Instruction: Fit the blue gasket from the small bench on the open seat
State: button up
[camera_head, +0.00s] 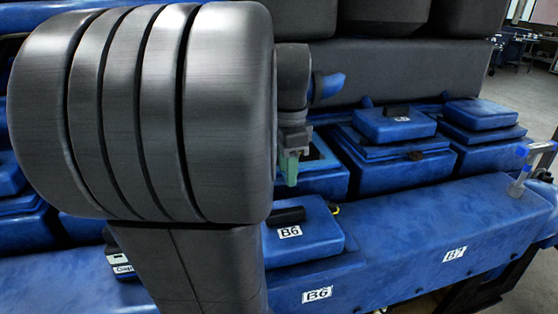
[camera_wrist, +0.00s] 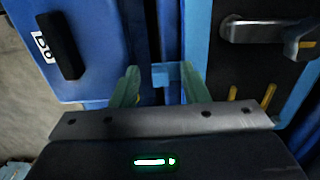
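The blue gasket, a light-blue frame (camera_wrist: 197,50), lies around the dark opening of the open seat (camera_wrist: 245,65) at the right of the wrist view. I cannot tell whether it is flush all round. Its small tab (camera_wrist: 170,72) stands between the green fingers of my gripper (camera_wrist: 160,88). The fingers are spread, with a visible gap on the tab's left; the right finger is close to the tab. In the head view my gripper (camera_head: 289,167) is over the left edge of the open seat (camera_head: 324,165), and my arm hides much there. The small bench cannot be made out.
A blue cover with a black handle and label B6 (camera_head: 305,235) lies in front of the seat; it also shows in the wrist view (camera_wrist: 90,50). Closed blue covers (camera_head: 395,125) stand to the right. A metal lever (camera_wrist: 265,30) and yellow studs (camera_wrist: 268,95) lie inside the opening.

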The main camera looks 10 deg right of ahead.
jog(key=shift+r, duration=0.1)
notch_tip(320, 180, up, 14)
jog(key=shift+f, duration=0.2)
